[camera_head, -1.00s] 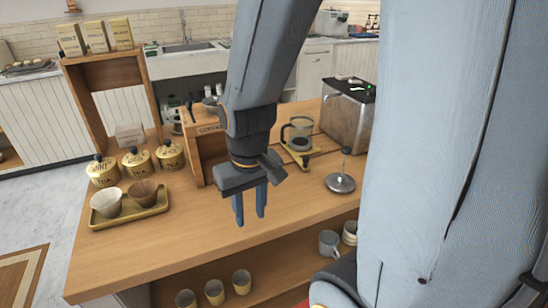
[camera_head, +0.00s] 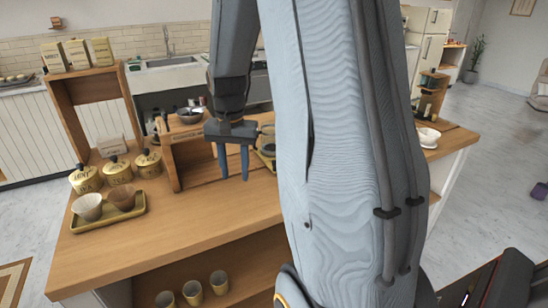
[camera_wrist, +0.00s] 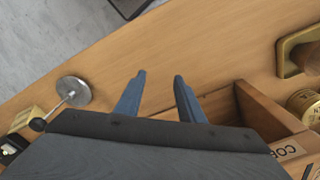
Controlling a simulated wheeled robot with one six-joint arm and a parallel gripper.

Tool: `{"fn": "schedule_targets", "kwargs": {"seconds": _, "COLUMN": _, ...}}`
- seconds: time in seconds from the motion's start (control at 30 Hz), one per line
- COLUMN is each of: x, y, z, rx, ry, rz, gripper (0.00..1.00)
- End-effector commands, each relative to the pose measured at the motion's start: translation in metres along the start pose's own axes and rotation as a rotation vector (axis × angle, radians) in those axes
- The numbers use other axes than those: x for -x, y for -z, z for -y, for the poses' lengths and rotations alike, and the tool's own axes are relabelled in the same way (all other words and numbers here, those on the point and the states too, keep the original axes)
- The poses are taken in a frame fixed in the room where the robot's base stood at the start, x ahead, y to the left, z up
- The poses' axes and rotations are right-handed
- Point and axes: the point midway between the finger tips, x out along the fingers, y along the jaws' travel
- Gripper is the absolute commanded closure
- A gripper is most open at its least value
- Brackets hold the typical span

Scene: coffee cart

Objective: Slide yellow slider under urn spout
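A small part of a yellow piece (camera_head: 266,160), which looks like the yellow slider, shows on the counter at the left edge of my arm. A dark-based glass vessel (camera_head: 268,146) stands at it, mostly hidden. A yellow block (camera_wrist: 27,118) at the left edge of the wrist view may be the same slider; I cannot tell. My gripper (camera_head: 234,172) is open and empty, fingers down, above the counter and left of the yellow piece. Its spread fingers also show in the wrist view (camera_wrist: 159,78). I cannot make out an urn or spout; my arm hides that part.
A metal plunger disc (camera_wrist: 73,92) lies near the yellow block. A wooden box (camera_head: 190,155) stands behind my gripper. A yellow tray (camera_head: 130,213) with two cups and several tea canisters (camera_head: 118,170) are at left. The front counter is clear.

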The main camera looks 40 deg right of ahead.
Motion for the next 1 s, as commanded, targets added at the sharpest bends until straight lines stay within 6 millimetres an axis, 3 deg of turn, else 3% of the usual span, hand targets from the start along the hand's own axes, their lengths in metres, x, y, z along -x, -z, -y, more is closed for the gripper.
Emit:
{"fn": "schedule_targets", "kwargs": {"seconds": 0.03, "x": 0.005, "y": 0.035, "z": -0.015, "rx": -0.137, "ry": -0.006, "rz": 0.005, "gripper": 0.65}}
{"fn": "schedule_targets", "kwargs": {"seconds": 0.1, "x": 0.010, "y": 0.074, "z": -0.034, "rx": -0.314, "ry": -0.013, "rz": 0.012, "gripper": 0.65}}
{"fn": "schedule_targets", "kwargs": {"seconds": 0.2, "x": 0.016, "y": 0.116, "z": -0.061, "rx": -0.515, "ry": -0.022, "rz": 0.020, "gripper": 0.65}}
{"fn": "schedule_targets", "kwargs": {"seconds": 0.3, "x": 0.019, "y": 0.141, "z": -0.081, "rx": -0.645, "ry": -0.028, "rz": 0.024, "gripper": 0.65}}
{"fn": "schedule_targets", "kwargs": {"seconds": 0.47, "x": 0.014, "y": 0.153, "z": -0.092, "rx": -0.719, "ry": -0.034, "rz": 0.029, "gripper": 0.65}}
{"fn": "schedule_targets", "kwargs": {"seconds": 0.8, "x": -0.034, "y": 0.150, "z": -0.093, "rx": -0.716, "ry": -0.033, "rz": 0.029, "gripper": 0.65}}
{"fn": "schedule_targets", "kwargs": {"seconds": 1.0, "x": -0.053, "y": 0.150, "z": -0.093, "rx": -0.715, "ry": -0.032, "rz": 0.027, "gripper": 0.65}}
